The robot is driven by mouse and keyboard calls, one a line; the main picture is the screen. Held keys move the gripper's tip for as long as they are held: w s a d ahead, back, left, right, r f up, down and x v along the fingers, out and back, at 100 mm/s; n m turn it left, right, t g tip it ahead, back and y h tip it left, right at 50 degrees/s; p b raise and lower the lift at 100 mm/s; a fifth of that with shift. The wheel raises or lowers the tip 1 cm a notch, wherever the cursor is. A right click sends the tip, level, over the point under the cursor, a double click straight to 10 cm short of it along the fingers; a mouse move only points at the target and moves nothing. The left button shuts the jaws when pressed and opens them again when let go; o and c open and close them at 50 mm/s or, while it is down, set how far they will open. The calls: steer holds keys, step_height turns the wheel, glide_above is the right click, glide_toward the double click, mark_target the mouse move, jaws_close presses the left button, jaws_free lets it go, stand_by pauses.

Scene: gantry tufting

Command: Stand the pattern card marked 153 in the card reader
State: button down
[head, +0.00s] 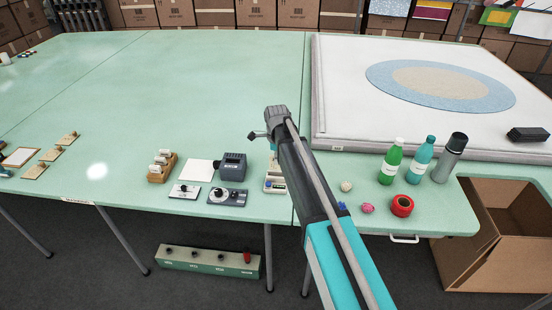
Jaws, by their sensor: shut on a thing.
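My gripper (258,135) is at the end of my arm, above the table right of centre. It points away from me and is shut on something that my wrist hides. A small wooden rack (158,173) with several white cards stands on the table to its left. No number is readable, and I cannot pick out card 153. A dark grey box (233,163) stands below and left of the gripper. A cream device (274,185) is partly behind my arm. I cannot tell which one is the card reader.
Two flat control units (227,196) and a white sheet (200,171) lie near the front edge. Wooden tags (50,155) lie far left.

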mark_target(277, 169)
steer(key=shift+f+b, duration=2.25)
steer(key=shift+f, duration=0.25)
steer(key=c, duration=0.6)
jaws_free()
steer(key=shift+o, duration=0.2)
